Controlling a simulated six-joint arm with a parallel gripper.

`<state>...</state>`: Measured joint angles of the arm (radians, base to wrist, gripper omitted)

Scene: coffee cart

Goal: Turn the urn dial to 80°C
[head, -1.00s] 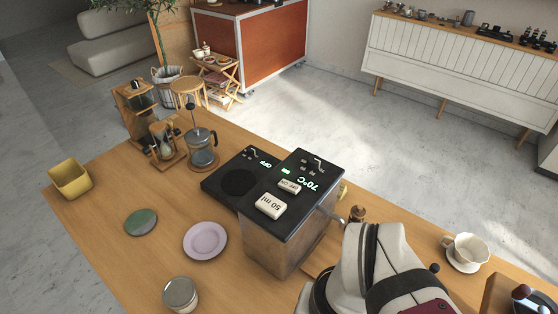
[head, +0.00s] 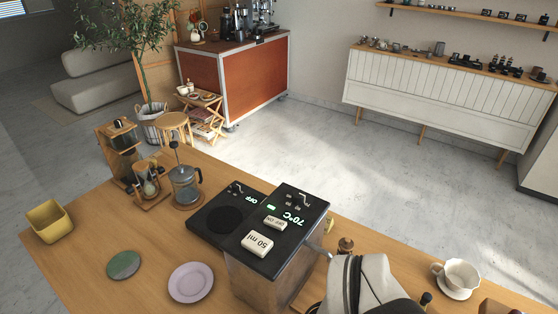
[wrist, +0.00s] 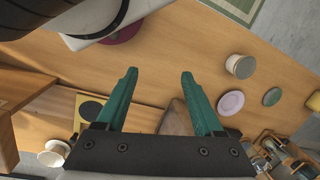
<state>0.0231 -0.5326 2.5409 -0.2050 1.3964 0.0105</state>
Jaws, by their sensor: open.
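The urn (head: 262,287) is a metallic box with a black top on the wooden table in the head view. Small metal controls (head: 296,197) stand on the top beyond the display; which one is the dial is too small to tell. Two pale blocks on the top are marked OFF ON and 50 ml. My gripper (wrist: 159,73) is open and empty in the wrist view, its two green fingers spread above the table. It is not visible in the head view, where only my arm shows at the lower right.
A black hot plate (head: 234,216) reading OFF adjoins the urn. A French press (head: 184,185), yellow box (head: 49,222), green disc (head: 124,265) and lilac plate (head: 191,282) stand left. A white dripper (head: 458,277) stands right. The table around the plate is clear.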

